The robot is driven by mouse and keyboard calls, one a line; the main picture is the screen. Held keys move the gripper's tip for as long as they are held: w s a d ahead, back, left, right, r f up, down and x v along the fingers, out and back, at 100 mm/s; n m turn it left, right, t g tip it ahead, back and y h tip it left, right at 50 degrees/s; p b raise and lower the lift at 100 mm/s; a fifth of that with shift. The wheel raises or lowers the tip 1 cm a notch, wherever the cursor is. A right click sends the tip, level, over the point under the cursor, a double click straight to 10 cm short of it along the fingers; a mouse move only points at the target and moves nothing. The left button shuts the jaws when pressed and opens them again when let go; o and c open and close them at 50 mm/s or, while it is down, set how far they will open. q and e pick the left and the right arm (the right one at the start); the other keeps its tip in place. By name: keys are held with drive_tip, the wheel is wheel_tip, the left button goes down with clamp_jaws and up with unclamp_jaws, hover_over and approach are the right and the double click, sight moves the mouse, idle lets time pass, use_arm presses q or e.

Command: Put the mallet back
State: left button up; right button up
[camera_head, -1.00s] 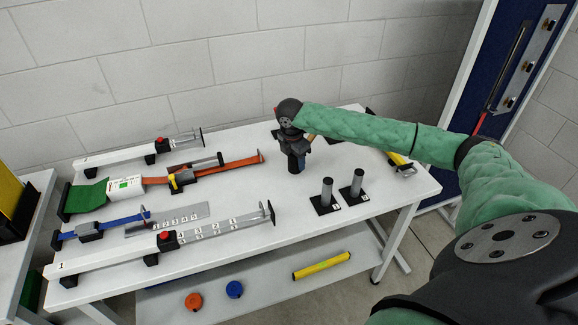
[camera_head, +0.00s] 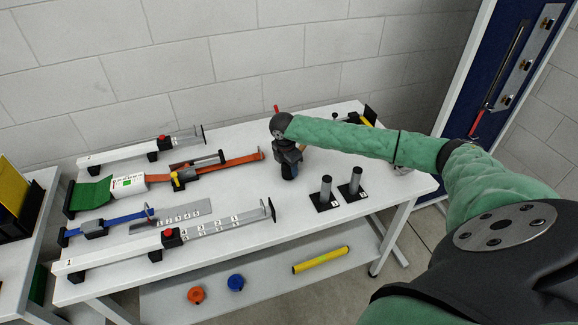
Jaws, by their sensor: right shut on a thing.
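My right gripper (camera_head: 289,172) points down over the back middle of the white table, its arm reaching in from the right. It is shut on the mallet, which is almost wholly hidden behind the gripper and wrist. A small light-brown bit (camera_head: 304,148), which looks like its handle, shows just right of the gripper. A small red tip (camera_head: 277,108) sticks up behind the wrist; I cannot tell what it belongs to. My left gripper is not in view.
Two grey posts on black bases (camera_head: 326,190) stand right of the gripper. Long white rails (camera_head: 120,257), clamps and straps fill the table's left half. A yellow-and-black item (camera_head: 366,122) lies partly behind my arm. A lower shelf holds a yellow tube (camera_head: 320,260).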

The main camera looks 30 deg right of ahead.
drive_tip(key=o, duration=1.2)
drive_tip(key=shift+f, duration=0.1)
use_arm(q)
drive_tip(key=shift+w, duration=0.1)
use_arm(e)
drive_tip(key=shift+r, duration=0.25)
drive_tip(key=r+b, duration=0.1)
drive_tip(key=r, duration=0.2)
drive_tip(key=a+r+b, duration=0.1)
drive_tip(key=r+b, duration=0.1)
drive_tip(key=r, duration=0.2)
drive_tip(key=r+b, duration=0.1)
drive_tip(key=r, duration=0.2)
drive_tip(key=shift+a+r, duration=0.15)
drive_tip(key=shift+r, duration=0.1)
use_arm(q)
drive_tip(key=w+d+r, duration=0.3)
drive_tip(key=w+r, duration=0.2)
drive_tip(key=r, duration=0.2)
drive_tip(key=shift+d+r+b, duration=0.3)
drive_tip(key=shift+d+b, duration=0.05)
use_arm(e)
drive_tip(key=shift+r, duration=0.6)
